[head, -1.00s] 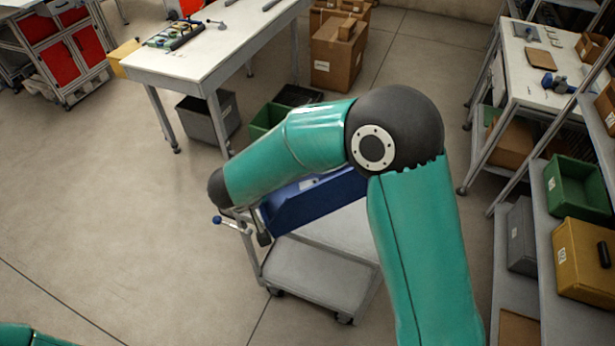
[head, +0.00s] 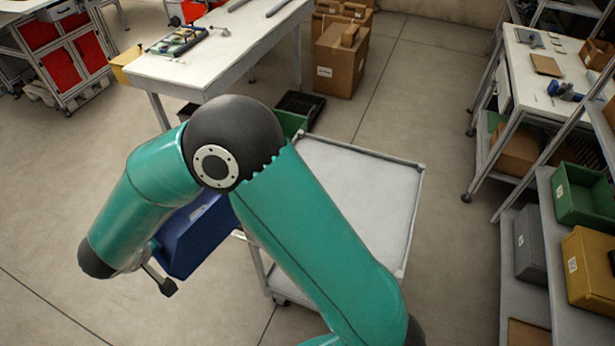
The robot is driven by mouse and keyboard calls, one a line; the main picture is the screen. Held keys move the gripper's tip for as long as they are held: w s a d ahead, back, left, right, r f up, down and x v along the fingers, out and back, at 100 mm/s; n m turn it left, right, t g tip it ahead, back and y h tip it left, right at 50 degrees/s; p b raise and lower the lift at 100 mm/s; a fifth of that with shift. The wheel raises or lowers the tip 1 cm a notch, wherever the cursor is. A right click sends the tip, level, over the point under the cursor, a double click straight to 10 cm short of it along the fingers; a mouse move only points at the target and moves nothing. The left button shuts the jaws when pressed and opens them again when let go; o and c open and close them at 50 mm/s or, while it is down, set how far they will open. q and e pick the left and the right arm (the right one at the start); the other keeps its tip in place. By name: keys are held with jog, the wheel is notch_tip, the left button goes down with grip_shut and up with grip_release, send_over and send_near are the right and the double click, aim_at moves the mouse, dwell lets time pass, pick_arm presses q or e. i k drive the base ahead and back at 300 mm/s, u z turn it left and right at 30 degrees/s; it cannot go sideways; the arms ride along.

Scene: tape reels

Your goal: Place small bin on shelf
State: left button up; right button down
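The small blue bin (head: 205,238) is tilted in the air at the left of the grey cart, partly hidden behind my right arm. My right gripper (head: 165,285) is at the bin's lower left side; one dark finger shows beside the bin. The bin is off the cart and carried with this gripper, though the grip itself is mostly hidden. The shelf (head: 570,315) stands at the right edge, holding several bins. My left gripper is not in view.
The grey cart (head: 375,190) has a bare top. A green bin (head: 582,195), a yellow bin (head: 590,265) and a grey bin (head: 529,243) stand on the shelf unit. White tables (head: 210,62) and cardboard boxes (head: 341,62) are at the back. Open floor lies at the left.

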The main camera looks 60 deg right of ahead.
aim_at(337, 202)
jog(key=z, duration=0.05)
jog(key=k, duration=0.5)
jog(key=u, duration=0.25)
jog(key=i, duration=0.15)
jog(key=z, duration=1.75)
jog(key=i, duration=0.5)
jog(key=u, duration=0.15)
jog(key=k, duration=0.9)
jog(key=z, duration=0.2)
jog(key=i, duration=0.4)
